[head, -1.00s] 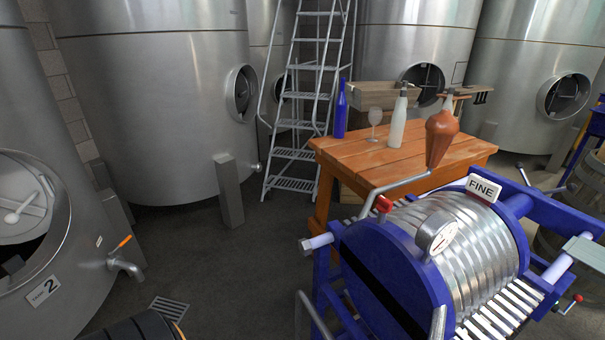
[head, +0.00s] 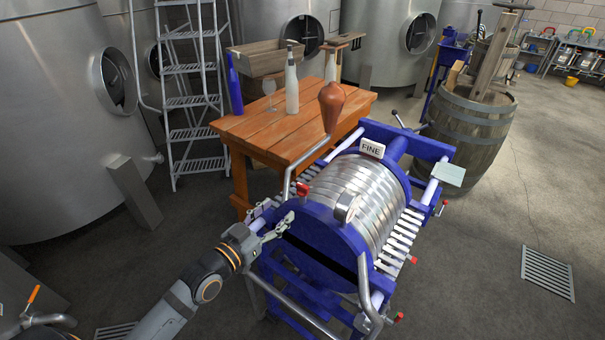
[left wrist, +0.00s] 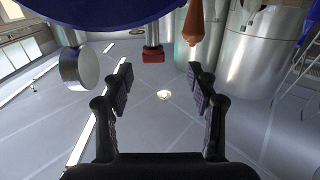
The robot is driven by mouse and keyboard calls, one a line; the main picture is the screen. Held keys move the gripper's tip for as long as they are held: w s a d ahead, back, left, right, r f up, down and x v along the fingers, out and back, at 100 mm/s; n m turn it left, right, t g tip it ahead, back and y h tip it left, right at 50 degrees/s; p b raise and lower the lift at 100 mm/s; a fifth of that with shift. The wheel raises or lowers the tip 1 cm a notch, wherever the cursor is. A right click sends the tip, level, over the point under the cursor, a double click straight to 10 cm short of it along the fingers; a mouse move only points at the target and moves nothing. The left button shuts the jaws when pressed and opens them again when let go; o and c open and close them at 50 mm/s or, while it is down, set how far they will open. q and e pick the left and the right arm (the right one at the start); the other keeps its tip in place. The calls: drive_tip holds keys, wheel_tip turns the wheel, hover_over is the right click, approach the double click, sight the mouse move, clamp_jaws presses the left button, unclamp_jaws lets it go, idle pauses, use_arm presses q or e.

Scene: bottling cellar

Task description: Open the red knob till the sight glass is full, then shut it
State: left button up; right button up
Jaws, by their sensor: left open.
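The filter press (head: 360,190) has a blue frame and a drum of silver plates. A red knob (head: 302,189) sits on its near left, at the foot of a bent metal pipe topped by a brown pear-shaped vessel (head: 331,100). I cannot tell which part is the sight glass, or its level. My left gripper (head: 280,226) is open and empty, below and left of that knob, close to the blue end plate. In the left wrist view a red knob (left wrist: 153,55) shows just beyond the open fingertips (left wrist: 158,78), apart from them. My right gripper is not in view.
Other red-tipped handles (head: 413,260) sit on the press's right side. A round gauge (head: 346,207) stands on its front. Behind are a wooden table (head: 285,130) with bottles and a glass, and a ladder (head: 190,100). A barrel (head: 468,135) stands right.

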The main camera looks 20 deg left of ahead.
sight(301, 187)
use_arm(q)
drive_tip(key=w+d, duration=0.1)
drive_tip(key=w, duration=0.2)
drive_tip(key=w+d+r+b, duration=0.1)
drive_tip(key=w+d, duration=0.1)
drive_tip(key=w, duration=0.1)
drive_tip(key=w+d+r+b, duration=0.1)
drive_tip(key=w, duration=0.2)
drive_tip(key=shift+w+d+r, duration=0.15)
drive_tip(key=shift+w+d, duration=0.05)
drive_tip(key=shift+w, duration=0.1)
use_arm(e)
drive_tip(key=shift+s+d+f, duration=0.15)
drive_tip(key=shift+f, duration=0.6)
